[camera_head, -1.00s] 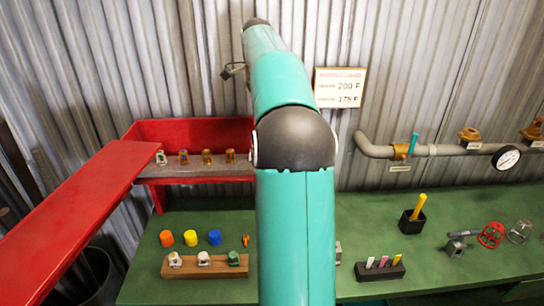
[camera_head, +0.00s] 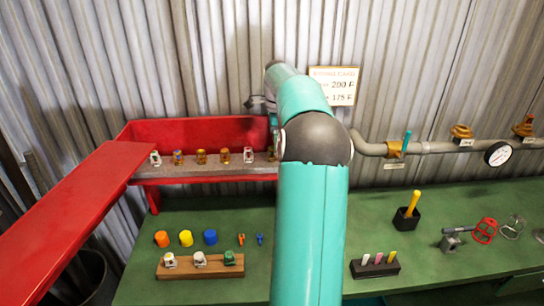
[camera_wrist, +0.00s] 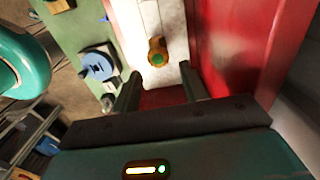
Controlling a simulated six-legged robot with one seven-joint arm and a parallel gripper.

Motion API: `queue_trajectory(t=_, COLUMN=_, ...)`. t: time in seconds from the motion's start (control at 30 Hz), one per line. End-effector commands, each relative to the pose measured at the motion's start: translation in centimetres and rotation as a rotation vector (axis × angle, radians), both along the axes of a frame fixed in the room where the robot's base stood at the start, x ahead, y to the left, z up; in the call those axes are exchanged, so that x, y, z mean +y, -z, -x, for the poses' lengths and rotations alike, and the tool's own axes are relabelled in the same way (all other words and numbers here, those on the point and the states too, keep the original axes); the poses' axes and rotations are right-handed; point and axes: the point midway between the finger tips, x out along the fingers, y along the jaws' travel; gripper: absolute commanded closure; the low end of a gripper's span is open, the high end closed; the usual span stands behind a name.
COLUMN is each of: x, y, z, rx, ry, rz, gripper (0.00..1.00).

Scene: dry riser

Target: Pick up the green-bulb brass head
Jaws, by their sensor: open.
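In the wrist view a brass head with a green bulb (camera_wrist: 157,52) stands on a pale shelf strip, its bulb end facing the camera. My gripper (camera_wrist: 160,71) is open and empty, its two fingers spread to either side just short of the head, with no contact visible. In the head view the red cabinet (camera_head: 200,131) holds a row of heads on its grey ledge, including brass ones (camera_head: 200,157) and white ones (camera_head: 155,158). My arm hides the right end of that row, and I cannot tell the green-bulb head there.
The long red door (camera_head: 65,215) juts forward at left. Below, the green bench (camera_head: 200,285) carries a wooden block (camera_head: 200,267) with several heads, coloured caps (camera_head: 186,238) and a black marker block (camera_head: 375,267). A pipe (camera_head: 440,149) runs along the wall at right.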

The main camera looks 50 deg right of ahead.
Motion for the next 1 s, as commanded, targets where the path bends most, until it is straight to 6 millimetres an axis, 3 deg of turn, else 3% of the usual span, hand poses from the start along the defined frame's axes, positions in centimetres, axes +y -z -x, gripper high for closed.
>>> queue_trajectory(t=0.23, x=0.0, y=3.7, z=0.0, rx=0.002, ry=0.000, rz=-0.002, gripper=0.56)
queue_trajectory(t=0.53, x=0.0, y=4.3, z=-0.1, rx=0.000, ry=0.001, rz=0.000, gripper=0.56)
queue_trajectory(t=0.77, x=0.0, y=4.2, z=-0.1, rx=0.000, ry=0.000, rz=0.000, gripper=1.00)
queue_trajectory(t=1.0, x=0.0, y=4.2, z=-0.1, rx=0.000, ry=0.000, rz=0.000, gripper=1.00)
